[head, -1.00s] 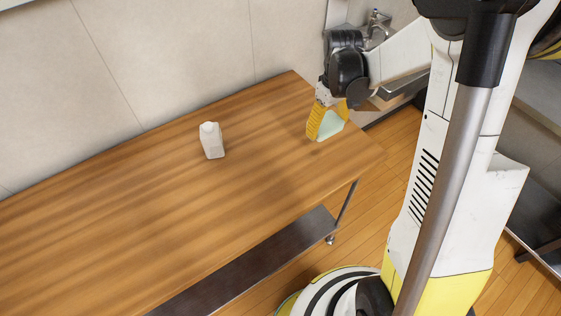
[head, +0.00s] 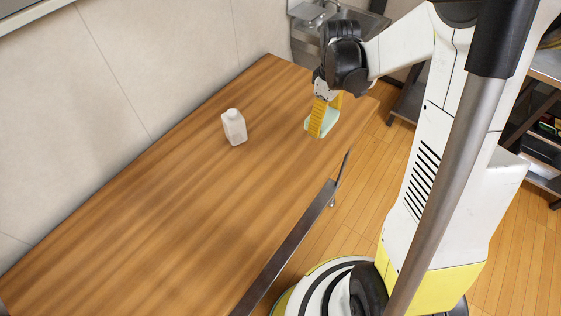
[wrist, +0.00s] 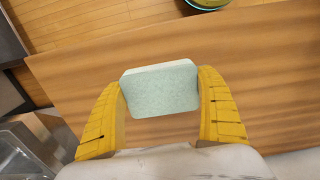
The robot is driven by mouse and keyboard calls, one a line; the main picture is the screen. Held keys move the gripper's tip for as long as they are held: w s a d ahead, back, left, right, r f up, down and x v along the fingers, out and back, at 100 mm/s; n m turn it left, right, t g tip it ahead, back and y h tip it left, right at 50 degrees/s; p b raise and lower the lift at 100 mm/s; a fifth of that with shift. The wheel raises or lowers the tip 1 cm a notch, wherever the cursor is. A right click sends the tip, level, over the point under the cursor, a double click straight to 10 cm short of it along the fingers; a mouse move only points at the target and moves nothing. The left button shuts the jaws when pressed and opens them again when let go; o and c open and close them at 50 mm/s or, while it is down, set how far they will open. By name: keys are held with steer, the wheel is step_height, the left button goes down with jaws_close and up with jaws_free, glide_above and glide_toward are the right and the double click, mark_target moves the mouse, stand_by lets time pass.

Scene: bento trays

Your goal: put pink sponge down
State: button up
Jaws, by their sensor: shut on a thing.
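No pink sponge shows. My gripper (head: 321,130) is shut on a pale mint-green sponge (wrist: 160,90), with a yellow finger on each side of it in the wrist view. In the head view the sponge (head: 331,121) is partly hidden by the near finger. It is over the right end of the wooden table (head: 190,190), near its edge. I cannot tell how large the gap between sponge and tabletop is.
A white bottle (head: 234,127) stands upright on the table, left of my gripper. The rest of the tabletop is clear. A metal sink (head: 357,20) is beyond the far end, and a shelf rack (head: 545,140) stands at the right. A wall runs along the left.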

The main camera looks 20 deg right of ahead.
steer(key=b, duration=0.3)
glide_above(288, 159)
step_height(288, 159, down, 7)
steer(key=shift+d+r, duration=0.1)
steer(key=shift+f+b, duration=1.15)
steer(key=shift+f, duration=0.8)
steer(key=shift+f, duration=0.15)
steer(key=o, duration=1.1)
steer(key=shift+o, duration=0.2)
